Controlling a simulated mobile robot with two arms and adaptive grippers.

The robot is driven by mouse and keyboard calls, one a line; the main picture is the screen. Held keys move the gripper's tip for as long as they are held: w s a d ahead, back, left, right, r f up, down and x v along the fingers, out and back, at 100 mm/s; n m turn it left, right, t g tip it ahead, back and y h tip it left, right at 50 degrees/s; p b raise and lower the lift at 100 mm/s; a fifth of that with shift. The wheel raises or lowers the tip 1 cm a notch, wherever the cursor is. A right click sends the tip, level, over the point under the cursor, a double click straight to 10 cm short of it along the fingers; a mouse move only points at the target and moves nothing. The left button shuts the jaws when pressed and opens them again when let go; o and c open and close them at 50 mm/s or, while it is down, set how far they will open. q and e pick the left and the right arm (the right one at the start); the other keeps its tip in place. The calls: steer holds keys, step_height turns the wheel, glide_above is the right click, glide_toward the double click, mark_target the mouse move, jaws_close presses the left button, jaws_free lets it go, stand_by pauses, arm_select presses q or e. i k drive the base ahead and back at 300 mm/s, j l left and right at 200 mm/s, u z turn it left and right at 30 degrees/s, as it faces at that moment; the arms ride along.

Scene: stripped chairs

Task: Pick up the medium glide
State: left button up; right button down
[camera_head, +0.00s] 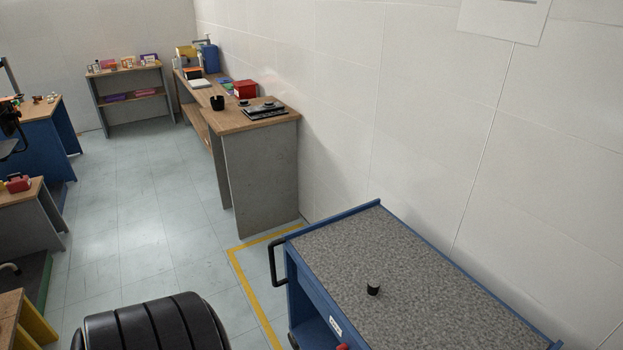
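A small black cylindrical piece (373,287) stands on the grey speckled top of a blue cart (405,256). It looks like a glide, but I cannot tell its size class from here. No other similar piece shows on the cart top. On the far workbench (236,121) there is a black cup-like object (217,103) and a flat black tray (257,113) with small dark items that are too small to make out. Neither of my grippers is in view.
A black ribbed padded shape (152,325) fills the bottom left, close to the cart. The cart has a black handle (275,262) on its left. A white wall runs along the right. Tiled floor (140,230) is open at the left, with more benches beyond.

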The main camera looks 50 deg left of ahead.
mark_target(373, 284)
steer(key=u, duration=1.2)
steer(key=i+j+z, duration=0.1)
steer(key=j, duration=0.2)
steer(key=i+j+z, duration=0.1)
steer(key=j, duration=0.25)
steer(key=i, duration=0.1)
